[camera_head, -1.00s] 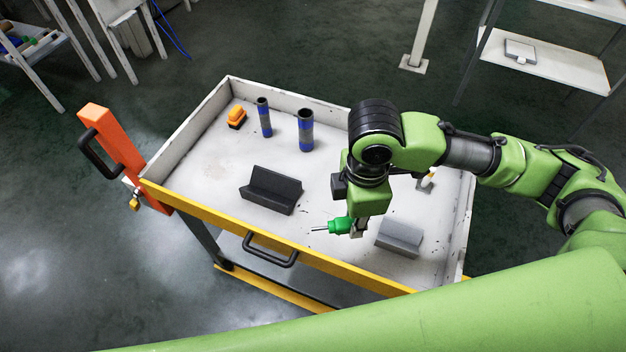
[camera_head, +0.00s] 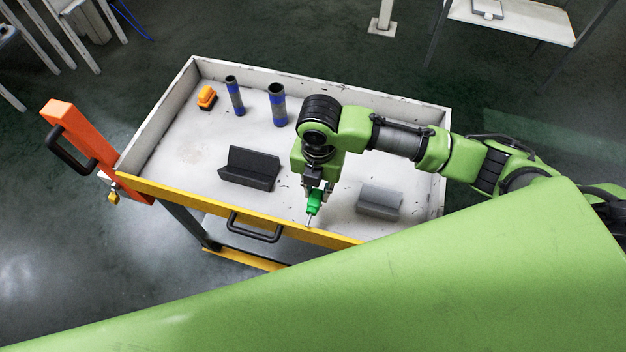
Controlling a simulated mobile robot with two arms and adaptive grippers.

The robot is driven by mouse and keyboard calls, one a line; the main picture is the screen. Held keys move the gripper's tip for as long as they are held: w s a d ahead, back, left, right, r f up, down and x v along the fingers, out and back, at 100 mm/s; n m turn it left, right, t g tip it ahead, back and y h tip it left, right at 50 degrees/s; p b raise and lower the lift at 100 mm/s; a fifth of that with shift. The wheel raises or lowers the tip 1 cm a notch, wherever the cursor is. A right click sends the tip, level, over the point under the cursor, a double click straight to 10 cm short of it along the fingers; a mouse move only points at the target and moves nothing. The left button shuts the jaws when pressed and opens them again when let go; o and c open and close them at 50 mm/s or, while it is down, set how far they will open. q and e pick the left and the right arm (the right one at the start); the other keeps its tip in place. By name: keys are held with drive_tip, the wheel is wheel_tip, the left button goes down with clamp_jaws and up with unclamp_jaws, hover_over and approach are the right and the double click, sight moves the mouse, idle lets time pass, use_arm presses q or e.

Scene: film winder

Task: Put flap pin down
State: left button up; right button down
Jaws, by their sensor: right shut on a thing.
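The flap pin (camera_head: 314,204) has a green handle and a thin metal shaft. My right gripper (camera_head: 318,188) is shut on its handle, over the front part of the white cart tray (camera_head: 330,222). The pin points down and slightly to the left, with its tip near the tray's yellow front edge; I cannot tell whether the tip touches the tray. A black angled block (camera_head: 249,168) lies to the left of the pin and a grey angled block (camera_head: 380,201) to its right. My left gripper is not in view.
Two dark tubes with blue bands, one (camera_head: 235,96) and a wider one (camera_head: 278,104), stand at the back left. An orange item (camera_head: 206,97) lies beside them. The tray has raised walls and a black front handle (camera_head: 254,228). Bare tray floor lies between the blocks.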

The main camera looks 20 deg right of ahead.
drive_tip(key=w+f, duration=0.2)
drive_tip(key=f, duration=0.1)
drive_tip(key=w+d+f, duration=0.1)
drive_tip(key=w+f, duration=0.2)
drive_tip(key=shift+w+d+p, duration=0.15)
drive_tip(key=shift+w+p, duration=0.05)
drive_tip(key=shift+p, duration=0.1)
wheel_tip(320, 180, down, 3)
drive_tip(key=shift+w+p, duration=0.15)
drive_tip(key=shift+p, duration=0.45)
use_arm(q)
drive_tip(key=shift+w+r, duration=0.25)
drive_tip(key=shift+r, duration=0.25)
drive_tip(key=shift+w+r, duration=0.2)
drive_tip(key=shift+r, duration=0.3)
use_arm(e)
drive_tip(key=shift+f, duration=0.2)
drive_tip(key=shift+f, duration=0.2)
drive_tip(key=c, duration=1.8)
unclamp_jaws()
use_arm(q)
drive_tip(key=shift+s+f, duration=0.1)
use_arm(e)
drive_tip(key=shift+r, duration=0.1)
